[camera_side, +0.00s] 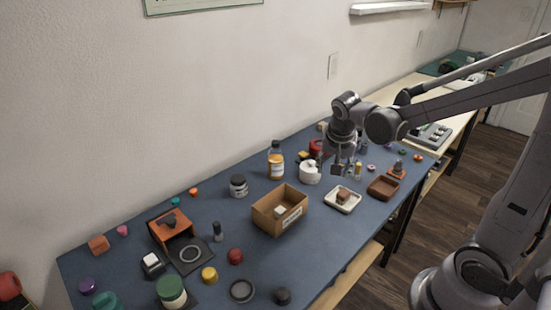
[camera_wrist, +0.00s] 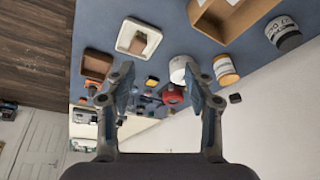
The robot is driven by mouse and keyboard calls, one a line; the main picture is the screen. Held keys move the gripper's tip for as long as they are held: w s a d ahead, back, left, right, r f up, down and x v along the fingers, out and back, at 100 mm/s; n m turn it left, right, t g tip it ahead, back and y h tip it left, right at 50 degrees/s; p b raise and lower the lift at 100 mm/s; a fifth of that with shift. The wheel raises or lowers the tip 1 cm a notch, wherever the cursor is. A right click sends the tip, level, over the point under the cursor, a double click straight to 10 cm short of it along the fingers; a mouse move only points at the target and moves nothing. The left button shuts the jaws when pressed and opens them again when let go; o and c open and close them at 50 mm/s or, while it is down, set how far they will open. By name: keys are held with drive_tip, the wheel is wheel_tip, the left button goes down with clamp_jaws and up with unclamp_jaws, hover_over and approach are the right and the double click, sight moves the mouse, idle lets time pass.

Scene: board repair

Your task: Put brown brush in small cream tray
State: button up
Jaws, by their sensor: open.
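The small cream tray (camera_side: 341,210) lies on the blue table, right of the cardboard box; it also shows in the wrist view (camera_wrist: 120,37). A small brown block-like thing (camera_side: 343,195) sits inside the tray and also shows in the wrist view (camera_wrist: 142,40). It may be the brown brush, but its bristles cannot be made out. My gripper (camera_side: 343,170) is above the table behind the tray. Its two fingers stand apart in the wrist view (camera_wrist: 159,72), with nothing held between them.
A cardboard box (camera_side: 268,219) stands left of the tray, and a brown wooden tray (camera_side: 383,188) lies to its right. A white round pot (camera_side: 309,173), an amber-labelled bottle (camera_side: 276,163) and a red item (camera_side: 316,147) stand near my gripper. Several small items crowd the back right.

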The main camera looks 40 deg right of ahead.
drive_tip(key=s+a+r+n+t+y, duration=0.1)
drive_tip(key=s+a+r+n+t, duration=0.1)
drive_tip(key=s+a+n, duration=0.2)
drive_tip(key=s+a+r+n+t+y, duration=0.2)
drive_tip(key=s+a+n, duration=0.2)
drive_tip(key=a+n, duration=0.4)
drive_tip(key=shift+r+t, duration=0.3)
drive_tip(key=shift+r, duration=0.05)
